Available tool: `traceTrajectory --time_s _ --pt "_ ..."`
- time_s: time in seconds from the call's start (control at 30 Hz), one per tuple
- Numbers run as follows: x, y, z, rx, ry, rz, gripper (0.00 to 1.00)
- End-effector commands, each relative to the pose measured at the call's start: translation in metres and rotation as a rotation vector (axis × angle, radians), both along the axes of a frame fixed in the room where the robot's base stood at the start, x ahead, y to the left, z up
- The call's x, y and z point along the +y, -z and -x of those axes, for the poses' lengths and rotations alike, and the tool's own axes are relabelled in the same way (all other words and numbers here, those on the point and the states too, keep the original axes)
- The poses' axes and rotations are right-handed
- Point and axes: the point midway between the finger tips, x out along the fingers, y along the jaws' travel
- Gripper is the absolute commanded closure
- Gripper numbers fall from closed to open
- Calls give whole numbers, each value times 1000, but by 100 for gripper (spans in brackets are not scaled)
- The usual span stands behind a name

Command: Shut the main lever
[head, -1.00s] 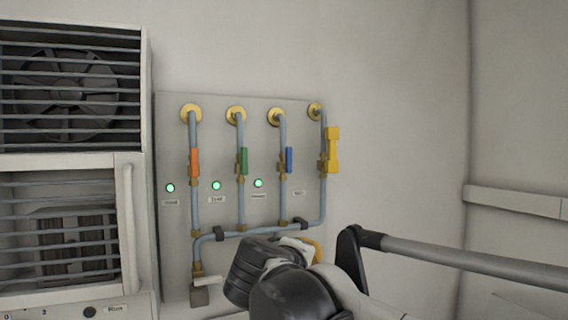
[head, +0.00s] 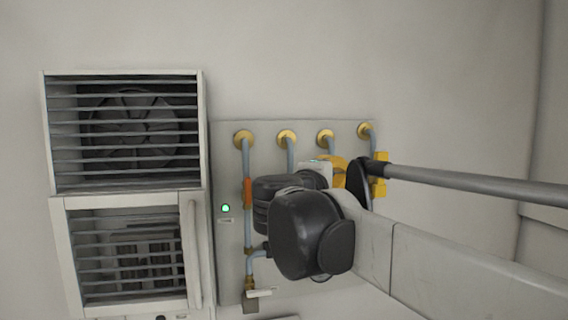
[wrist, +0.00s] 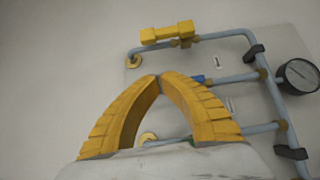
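The wall panel carries several pipes with coloured levers; its labels are too small to read, so I cannot tell which lever is named main. The yellow lever (head: 381,174) at the right lies along its pipe, partly behind my arm. It shows whole in the wrist view (wrist: 166,33), above my fingertips and apart from them. The orange lever (head: 247,192) lies along the left pipe. A small white handle (head: 260,293) sits at the bottom left. My gripper (wrist: 160,77) has its yellow fingertips together with nothing between them; it also shows before the panel in the head view (head: 340,168).
A blue lever (wrist: 197,79) shows behind my fingers; the green lever is hidden in the head view. A green light (head: 226,208) is lit. A round, gauge-like thing (wrist: 298,75) sits by the lower pipe. A slatted compressor cabinet (head: 198,255) stands left; bare wall lies right.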

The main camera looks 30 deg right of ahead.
Motion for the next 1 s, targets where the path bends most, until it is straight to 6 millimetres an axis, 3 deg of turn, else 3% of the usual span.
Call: traceTrajectory --time_s 0.17,0.6,0.8,1.0 --pt "-12 -1 -6 1 4 -1 100" --pt "-88 -3 -53 0 4 -1 100" --pt "-115 -2 -44 0 3 -1 100" --pt "-124 0 -43 0 1 -1 100"
